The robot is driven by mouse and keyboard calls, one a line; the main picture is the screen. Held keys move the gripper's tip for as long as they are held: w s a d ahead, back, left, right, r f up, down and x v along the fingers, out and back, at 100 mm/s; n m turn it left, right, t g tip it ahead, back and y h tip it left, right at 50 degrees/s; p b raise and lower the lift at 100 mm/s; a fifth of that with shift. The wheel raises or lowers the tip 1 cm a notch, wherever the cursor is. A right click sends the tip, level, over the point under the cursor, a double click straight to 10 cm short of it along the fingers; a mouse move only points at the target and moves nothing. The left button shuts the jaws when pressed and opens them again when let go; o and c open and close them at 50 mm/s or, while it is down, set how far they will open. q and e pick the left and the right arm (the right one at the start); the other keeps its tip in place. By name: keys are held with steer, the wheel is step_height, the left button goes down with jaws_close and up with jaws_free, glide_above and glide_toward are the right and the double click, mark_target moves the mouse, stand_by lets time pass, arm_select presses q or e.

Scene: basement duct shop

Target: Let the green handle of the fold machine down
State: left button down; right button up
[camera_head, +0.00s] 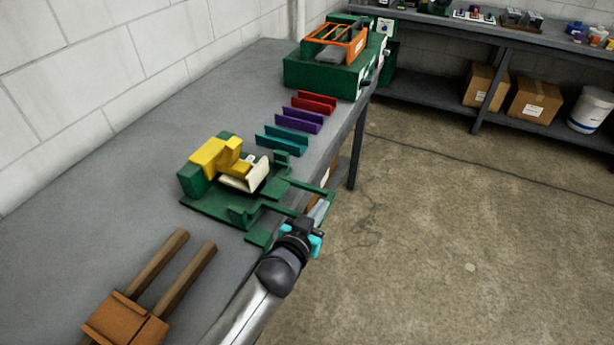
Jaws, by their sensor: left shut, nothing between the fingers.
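The fold machine (218,205) sits on the grey bench, with a green base, a yellow block (215,156) and a cream-coloured piece (246,174) in it. Its green handle (306,187) is a frame of two arms that reach right, out toward the bench's front edge. It looks low and near level, though its exact angle is hard to tell. My left gripper (316,239), with cyan fingers, is shut and empty at the handle's outer end. The wrist partly hides that spot, so I cannot tell whether they touch. My right gripper is not in view.
Teal (282,141), purple (299,120) and red (314,103) channels lie behind the machine. A green machine with an orange frame (336,42) stands at the far end. A brown piece with two wooden bars (162,276) lies nearer. The floor at right is clear.

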arm_select(q)
steer(key=shift+r+p, duration=0.8)
step_height(320, 180, up, 3)
steer(key=p, duration=0.3)
steer(key=v, duration=1)
steer(key=shift+f+p, duration=0.3)
